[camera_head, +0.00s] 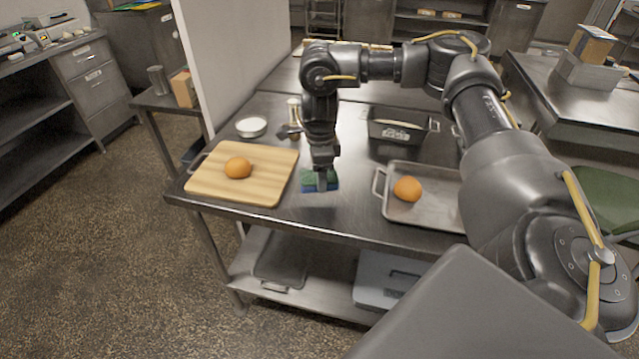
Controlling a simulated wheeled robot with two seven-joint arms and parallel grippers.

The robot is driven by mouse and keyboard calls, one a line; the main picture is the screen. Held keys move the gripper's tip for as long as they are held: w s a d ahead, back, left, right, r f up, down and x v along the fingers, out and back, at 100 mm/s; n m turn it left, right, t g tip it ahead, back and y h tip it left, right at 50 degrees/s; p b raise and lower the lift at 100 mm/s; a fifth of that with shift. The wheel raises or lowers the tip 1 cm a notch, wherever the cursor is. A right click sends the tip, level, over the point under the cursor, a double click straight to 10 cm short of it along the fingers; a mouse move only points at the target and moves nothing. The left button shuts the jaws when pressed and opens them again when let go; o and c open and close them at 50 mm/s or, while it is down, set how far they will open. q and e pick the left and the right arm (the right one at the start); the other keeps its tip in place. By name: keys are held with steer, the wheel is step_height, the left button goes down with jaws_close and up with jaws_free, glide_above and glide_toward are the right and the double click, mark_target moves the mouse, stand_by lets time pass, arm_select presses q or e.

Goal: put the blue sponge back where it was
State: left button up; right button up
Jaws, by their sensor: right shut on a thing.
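The blue sponge (332,184), with a green top face, is in the jaws of my right gripper (321,182). The gripper points down and is shut on it, between the wooden board and the metal tray. I cannot tell whether the sponge touches the steel table (290,218) or hangs just above it. My left gripper is not in view.
Left of the gripper is a wooden board (255,190) with an orange bun (238,167). Right is a metal tray (430,215) with another bun (407,188). Behind stand a dark bin (390,143) and a round white dish (251,127). The table's front strip is clear.

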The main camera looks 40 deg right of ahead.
steer(key=shift+w+d+f, duration=0.1)
steer(key=shift+w+f, duration=0.1)
steer(key=shift+f, duration=0.2)
steer(key=shift+d+f, duration=0.1)
steer(key=shift+f, duration=1.4)
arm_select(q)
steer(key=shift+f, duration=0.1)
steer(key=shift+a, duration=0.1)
arm_select(e)
steer(key=shift+r, duration=0.1)
steer(key=shift+f, duration=0.25)
steer(key=o, duration=0.9)
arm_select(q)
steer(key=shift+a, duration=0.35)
arm_select(e)
steer(key=shift+o, duration=0.2)
steer(key=shift+r, duration=0.1)
